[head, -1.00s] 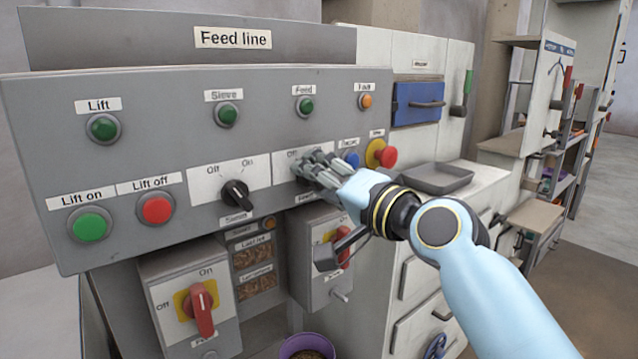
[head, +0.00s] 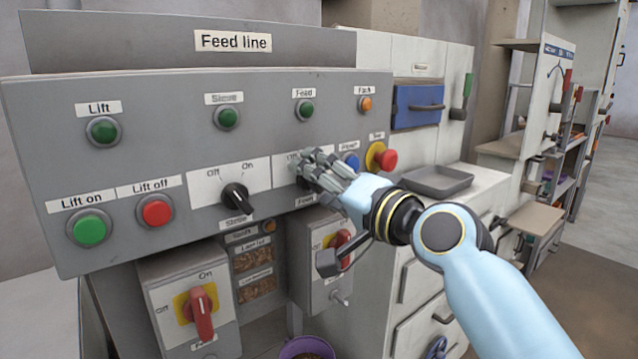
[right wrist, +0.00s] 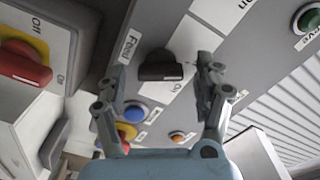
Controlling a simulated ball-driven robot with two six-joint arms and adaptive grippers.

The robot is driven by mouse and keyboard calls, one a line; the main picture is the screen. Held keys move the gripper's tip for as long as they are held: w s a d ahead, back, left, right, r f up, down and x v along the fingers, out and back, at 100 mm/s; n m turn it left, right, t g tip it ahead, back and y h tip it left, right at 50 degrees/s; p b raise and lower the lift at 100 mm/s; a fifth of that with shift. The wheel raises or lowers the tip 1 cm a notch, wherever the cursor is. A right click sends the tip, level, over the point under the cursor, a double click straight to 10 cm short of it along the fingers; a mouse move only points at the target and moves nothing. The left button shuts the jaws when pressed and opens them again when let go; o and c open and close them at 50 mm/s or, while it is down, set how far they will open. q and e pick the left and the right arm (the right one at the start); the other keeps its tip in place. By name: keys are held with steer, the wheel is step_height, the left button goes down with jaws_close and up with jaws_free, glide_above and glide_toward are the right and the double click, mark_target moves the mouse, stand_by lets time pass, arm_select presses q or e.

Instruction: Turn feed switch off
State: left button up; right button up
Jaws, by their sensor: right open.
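The feed switch (right wrist: 161,66) is a black rotary knob on a white plate, seen in the right wrist view. There it lies between and beyond the two fingers of my right gripper (right wrist: 158,88), which is open. In the head view my right gripper (head: 312,166) is at the panel in front of the feed switch and hides most of it. A "Feed" label shows beside the knob in the wrist view. I cannot tell whether the fingers touch the knob. My left gripper is not in view.
The grey Feed line panel (head: 150,90) also holds the sieve switch (head: 236,196), a green lift-on button (head: 89,228), a red lift-off button (head: 156,210), a blue button (head: 351,162) and a red stop button (head: 387,159). Red-handled switch boxes sit below. A purple container (head: 306,348) stands underneath.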

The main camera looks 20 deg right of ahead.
steer(key=v, duration=1.1)
steer(key=shift+s, duration=0.4)
steer(key=shift+d, duration=0.1)
